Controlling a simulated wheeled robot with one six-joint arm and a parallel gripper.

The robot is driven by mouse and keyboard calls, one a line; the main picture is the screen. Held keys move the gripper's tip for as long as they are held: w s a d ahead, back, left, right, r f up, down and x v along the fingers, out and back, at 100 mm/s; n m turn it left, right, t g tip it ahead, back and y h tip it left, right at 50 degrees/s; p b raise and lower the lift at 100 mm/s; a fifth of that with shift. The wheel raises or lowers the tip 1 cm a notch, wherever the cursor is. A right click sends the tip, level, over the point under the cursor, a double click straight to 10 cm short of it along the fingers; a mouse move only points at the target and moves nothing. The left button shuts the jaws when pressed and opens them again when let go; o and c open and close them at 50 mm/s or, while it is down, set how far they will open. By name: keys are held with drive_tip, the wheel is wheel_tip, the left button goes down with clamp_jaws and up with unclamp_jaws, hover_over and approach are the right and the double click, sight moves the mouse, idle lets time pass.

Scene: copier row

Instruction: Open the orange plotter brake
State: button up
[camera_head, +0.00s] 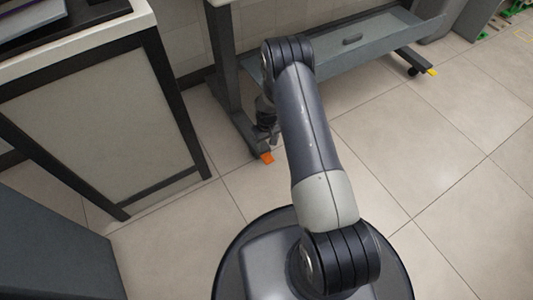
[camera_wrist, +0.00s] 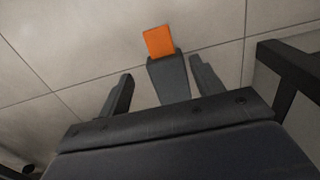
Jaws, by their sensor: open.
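The orange plotter brake (camera_head: 267,158) is a small flat tab at the near end of the plotter stand's grey foot, close to the floor. In the wrist view the orange brake (camera_wrist: 158,42) lies just beyond my fingertips. My gripper (camera_wrist: 161,67) is open, one finger on each side of the grey foot (camera_wrist: 170,80), which shows between them. I cannot tell whether the fingers touch the foot. In the head view my arm hides part of the stand, and the gripper is hard to make out beside the leg.
A yellow tab (camera_head: 432,71) and a caster are on the stand's other foot, back right. A blue-grey shelf (camera_head: 350,42) spans the stand. A dark-framed cabinet (camera_head: 95,120) stands at left, a grey box (camera_head: 55,250) nearer. Tiled floor at right (camera_head: 440,140) is clear.

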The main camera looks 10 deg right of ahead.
sight(267, 157)
wheel_tip(267, 157, down, 9)
drive_tip(key=b, duration=0.3)
drive_tip(key=shift+f, duration=0.1)
drive_tip(key=shift+c, duration=0.2)
drive_tip(key=c, duration=0.9)
drive_tip(key=shift+s+f+t+y, duration=0.1)
drive_tip(key=shift+f+t+y, duration=0.1)
drive_tip(key=shift+t, duration=0.35)
drive_tip(key=shift+s+f+t+y, duration=0.1)
drive_tip(key=shift+f+t+y, duration=0.1)
drive_tip(key=shift+t, duration=0.35)
drive_tip(key=shift+c, duration=0.2)
drive_tip(key=o, duration=1)
